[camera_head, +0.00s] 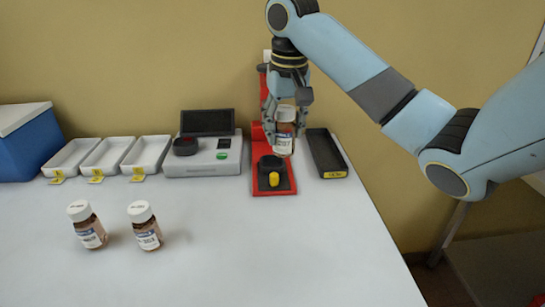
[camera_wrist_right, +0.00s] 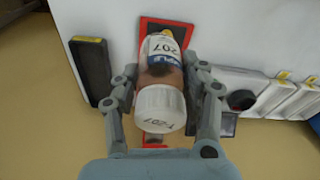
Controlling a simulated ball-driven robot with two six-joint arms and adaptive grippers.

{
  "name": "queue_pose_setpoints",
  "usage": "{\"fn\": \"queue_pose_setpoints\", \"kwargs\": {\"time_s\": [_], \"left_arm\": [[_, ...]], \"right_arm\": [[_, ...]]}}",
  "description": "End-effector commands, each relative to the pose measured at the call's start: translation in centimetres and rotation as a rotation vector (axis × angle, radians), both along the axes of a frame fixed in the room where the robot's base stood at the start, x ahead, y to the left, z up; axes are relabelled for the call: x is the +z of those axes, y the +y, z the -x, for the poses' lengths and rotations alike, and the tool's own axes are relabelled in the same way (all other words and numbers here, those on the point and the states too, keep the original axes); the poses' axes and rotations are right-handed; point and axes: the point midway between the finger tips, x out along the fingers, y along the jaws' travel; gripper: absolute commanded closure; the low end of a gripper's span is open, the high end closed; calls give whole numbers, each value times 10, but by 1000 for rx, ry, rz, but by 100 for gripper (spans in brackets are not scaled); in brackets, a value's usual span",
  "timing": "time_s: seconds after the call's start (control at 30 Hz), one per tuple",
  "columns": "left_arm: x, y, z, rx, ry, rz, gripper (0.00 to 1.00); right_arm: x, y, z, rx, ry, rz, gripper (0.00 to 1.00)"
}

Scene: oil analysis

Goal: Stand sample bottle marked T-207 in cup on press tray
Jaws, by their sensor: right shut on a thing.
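My right gripper (camera_head: 286,122) is shut on a sample bottle (camera_head: 284,144) with a white cap and brown glass. In the right wrist view the bottle (camera_wrist_right: 160,95) sits between the fingers, and its cap and label read 207. It is held above the red press tray (camera_head: 259,187). The tray has a black cup (camera_head: 271,170) with a yellow knob at its front. The bottle looks upright in the head view, apart from the cup and a little to its right. In the right wrist view the bottle hides most of the tray (camera_wrist_right: 146,30). My left gripper is not in view.
Two capped bottles, one left (camera_head: 87,225) and one right (camera_head: 145,226), stand at the table's front left. Behind are white trays (camera_head: 107,176), a grey instrument (camera_head: 204,167) and a blue box (camera_head: 25,140). A black tray (camera_head: 325,153) is right of the press. The front middle table is clear.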

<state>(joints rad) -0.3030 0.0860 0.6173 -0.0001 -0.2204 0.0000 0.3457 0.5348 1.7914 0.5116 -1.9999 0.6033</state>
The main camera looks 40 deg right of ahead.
Motion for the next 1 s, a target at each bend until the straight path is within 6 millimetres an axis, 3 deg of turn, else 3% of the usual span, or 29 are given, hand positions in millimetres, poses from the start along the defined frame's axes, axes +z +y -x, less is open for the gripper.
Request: {"fn": "queue_pose_setpoints", "kwargs": {"time_s": [0.03,0.2,0.4,0.57,0.8,1.0], "left_arm": [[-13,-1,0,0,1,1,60],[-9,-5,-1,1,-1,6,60],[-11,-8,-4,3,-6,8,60],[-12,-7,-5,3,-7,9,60],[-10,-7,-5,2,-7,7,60],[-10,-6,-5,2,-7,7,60]], "right_arm": [[-13,-5,-10,-3,2,-3,97],[-35,-26,-48,-2,3,-5,97],[-56,-44,-79,1,1,-3,97],[-63,-49,-86,4,1,-1,97],[-97,-49,-86,5,2,-2,97],[-102,-49,-86,6,1,-1,97]]}}
